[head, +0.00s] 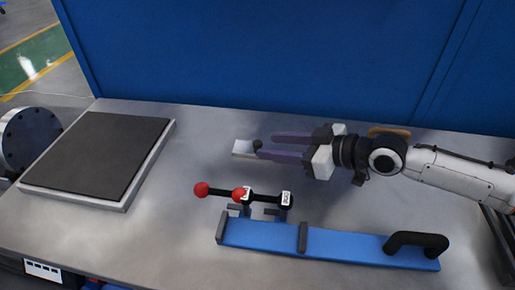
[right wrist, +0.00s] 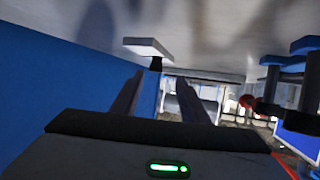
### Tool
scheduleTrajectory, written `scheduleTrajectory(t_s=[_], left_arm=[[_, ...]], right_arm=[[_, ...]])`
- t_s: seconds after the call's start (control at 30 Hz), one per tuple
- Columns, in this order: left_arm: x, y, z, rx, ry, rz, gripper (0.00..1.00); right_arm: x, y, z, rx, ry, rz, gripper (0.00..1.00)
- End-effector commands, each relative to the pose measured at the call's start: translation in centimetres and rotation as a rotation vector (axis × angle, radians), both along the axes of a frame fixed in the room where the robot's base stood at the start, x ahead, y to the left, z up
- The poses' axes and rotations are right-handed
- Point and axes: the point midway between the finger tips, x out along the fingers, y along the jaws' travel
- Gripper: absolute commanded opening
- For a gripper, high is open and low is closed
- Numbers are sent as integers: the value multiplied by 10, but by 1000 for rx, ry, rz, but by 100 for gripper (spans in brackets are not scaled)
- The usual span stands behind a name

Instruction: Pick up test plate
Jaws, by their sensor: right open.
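The test plate (head: 242,149) is a small pale plate with a black knob (head: 258,145), lying on the grey table near the middle. It also shows at the top of the right wrist view (right wrist: 146,46), which looks upside down, with its black knob (right wrist: 156,64). My right gripper (head: 267,146) reaches in from the right, low over the table. Its two purple-grey fingers are open, with the knob at or just beyond the gap between their tips. I cannot tell whether they touch it. My left gripper is not in view.
A blue fixture (head: 345,247) with a black handle (head: 417,242) and red-knobbed levers (head: 202,189) lies in front of my right gripper. A dark-topped flat block (head: 97,153) is at left, beside a metal flanged cylinder (head: 30,137). A blue wall (head: 270,55) stands behind.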

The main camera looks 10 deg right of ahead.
Motion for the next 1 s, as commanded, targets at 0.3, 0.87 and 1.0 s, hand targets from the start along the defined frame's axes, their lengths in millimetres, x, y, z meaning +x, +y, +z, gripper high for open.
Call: scheduleTrajectory(t_s=[0.3,0.87,1.0], left_arm=[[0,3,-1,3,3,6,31],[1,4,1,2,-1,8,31],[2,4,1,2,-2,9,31]], right_arm=[[23,17,-10,1,-1,0,41],[48,36,-24,-1,-1,-1,34],[48,36,-25,-1,-1,-1,10]])
